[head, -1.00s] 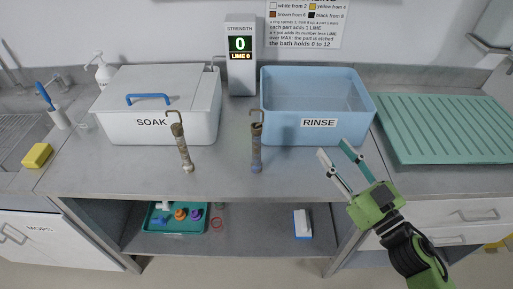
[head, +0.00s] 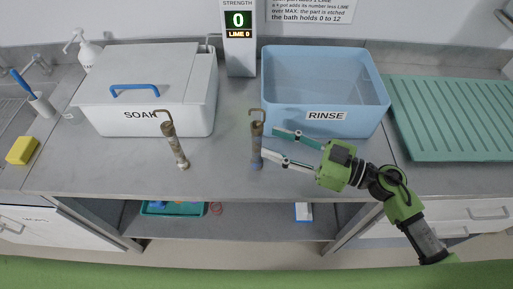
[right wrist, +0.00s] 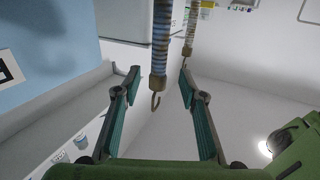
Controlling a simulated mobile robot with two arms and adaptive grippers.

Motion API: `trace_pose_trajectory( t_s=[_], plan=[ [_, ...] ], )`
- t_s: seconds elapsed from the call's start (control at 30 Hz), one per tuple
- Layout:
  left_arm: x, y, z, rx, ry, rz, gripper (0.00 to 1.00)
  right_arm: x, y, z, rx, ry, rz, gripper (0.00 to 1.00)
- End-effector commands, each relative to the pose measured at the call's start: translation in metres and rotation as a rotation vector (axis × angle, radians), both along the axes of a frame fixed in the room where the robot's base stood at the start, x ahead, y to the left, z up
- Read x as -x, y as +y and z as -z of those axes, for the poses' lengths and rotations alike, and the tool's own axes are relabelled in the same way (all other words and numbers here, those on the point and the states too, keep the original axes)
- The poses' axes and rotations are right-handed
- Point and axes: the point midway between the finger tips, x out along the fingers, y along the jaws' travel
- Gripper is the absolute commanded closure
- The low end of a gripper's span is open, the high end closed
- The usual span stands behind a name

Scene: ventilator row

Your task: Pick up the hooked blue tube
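The hooked blue tube (head: 257,141) stands upright on the counter in front of the rinse bath, grey-blue with brown stains, a blue foot and a bent brown hook on top. In the right wrist view the tube (right wrist: 161,45) shows blue bands, and its hook points down in the picture between my finger tips. My right gripper (head: 270,143) is open, its fingers reaching in from the right, with the tips close beside the tube. I cannot tell whether they touch it. My left gripper is not in view.
A second hooked tube (head: 174,146), beige with a pale foot, stands to the left. Behind are the white soak box (head: 190,95), the strength display (head: 239,45) and the blue rinse bath (head: 375,105). A green ribbed mat (head: 450,120) lies right. The counter's front is clear.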

Motion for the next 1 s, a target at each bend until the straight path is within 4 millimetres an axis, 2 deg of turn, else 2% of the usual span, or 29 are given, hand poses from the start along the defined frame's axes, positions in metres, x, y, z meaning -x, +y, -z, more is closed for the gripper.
trace_pose_trajectory(
  t_s=[0.2, 0.3, 0.5, 0.77, 0.8, 0.93, 1.0],
  plan=[
    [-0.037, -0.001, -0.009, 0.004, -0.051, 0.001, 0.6, -0.007, 0.015, -0.005, -0.002, -0.002, 0.001, 0.62],
    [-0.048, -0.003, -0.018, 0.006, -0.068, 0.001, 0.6, -0.014, 0.028, -0.008, -0.005, -0.001, 0.001, 0.62],
    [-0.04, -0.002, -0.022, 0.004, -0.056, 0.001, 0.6, -0.024, 0.05, -0.006, -0.001, 0.0, 0.001, 0.62],
    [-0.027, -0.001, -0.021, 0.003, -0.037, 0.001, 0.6, -0.025, 0.053, -0.004, 0.0, -0.001, 0.001, 0.62],
    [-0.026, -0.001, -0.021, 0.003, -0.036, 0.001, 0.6, -0.025, 0.053, -0.004, 0.0, -0.001, 0.001, 0.67],
    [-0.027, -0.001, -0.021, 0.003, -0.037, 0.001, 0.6, -0.025, 0.052, -0.004, 0.0, -0.001, 0.001, 1.0],
    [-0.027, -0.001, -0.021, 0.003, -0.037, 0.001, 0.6, -0.025, 0.052, -0.004, 0.0, -0.001, 0.001, 1.0]
  ],
)
